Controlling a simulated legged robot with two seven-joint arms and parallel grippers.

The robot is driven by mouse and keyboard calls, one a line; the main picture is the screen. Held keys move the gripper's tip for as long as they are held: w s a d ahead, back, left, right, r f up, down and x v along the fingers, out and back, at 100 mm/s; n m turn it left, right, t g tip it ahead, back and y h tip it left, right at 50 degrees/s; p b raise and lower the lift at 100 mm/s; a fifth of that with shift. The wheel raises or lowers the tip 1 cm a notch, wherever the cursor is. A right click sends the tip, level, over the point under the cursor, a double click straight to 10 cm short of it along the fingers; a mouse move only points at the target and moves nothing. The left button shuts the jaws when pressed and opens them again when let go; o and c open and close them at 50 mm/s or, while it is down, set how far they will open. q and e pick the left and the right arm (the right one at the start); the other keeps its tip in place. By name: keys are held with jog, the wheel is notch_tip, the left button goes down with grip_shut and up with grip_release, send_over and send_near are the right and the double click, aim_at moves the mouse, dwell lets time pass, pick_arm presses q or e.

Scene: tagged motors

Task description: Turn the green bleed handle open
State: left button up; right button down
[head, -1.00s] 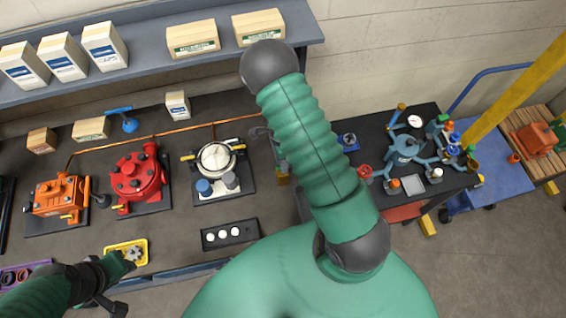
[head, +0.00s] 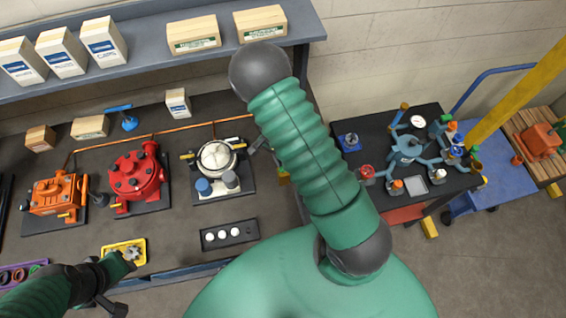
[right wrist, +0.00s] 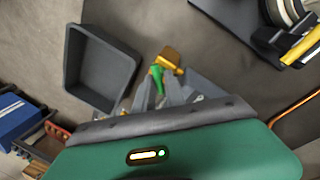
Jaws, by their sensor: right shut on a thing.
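In the right wrist view the green bleed handle (right wrist: 157,76) sits against a brass valve body (right wrist: 170,60). My right gripper (right wrist: 165,93) is shut on the green handle, with its grey fingers around the handle's lower part. In the head view my right arm hides most of this spot.
A grey open bin (right wrist: 100,68) stands near the valve. The motor with a white top (head: 216,158), a red motor (head: 137,178) and an orange motor (head: 62,194) line the bench, with a copper pipe (head: 110,145) behind. A black strip with white discs (head: 230,234) lies in front.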

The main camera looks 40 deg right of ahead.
jog(key=n, duration=0.4)
jog(key=shift+w+r+n+h+b, duration=0.1)
jog(key=shift+w+n+h+b, duration=0.1)
jog(key=shift+n+h+b, duration=0.15)
jog(key=n, duration=0.2)
jog(key=n+t, duration=0.1)
jog(key=n, duration=0.1)
jog(key=shift+a+n+h+b, duration=0.2)
jog(key=shift+n+h+b, duration=0.15)
jog(key=shift+b, duration=0.05)
jog(key=c, duration=1.5)
grip_release()
jog(key=b+v, duration=0.3)
jog(key=v, duration=1.3)
jog(key=shift+r, duration=0.3)
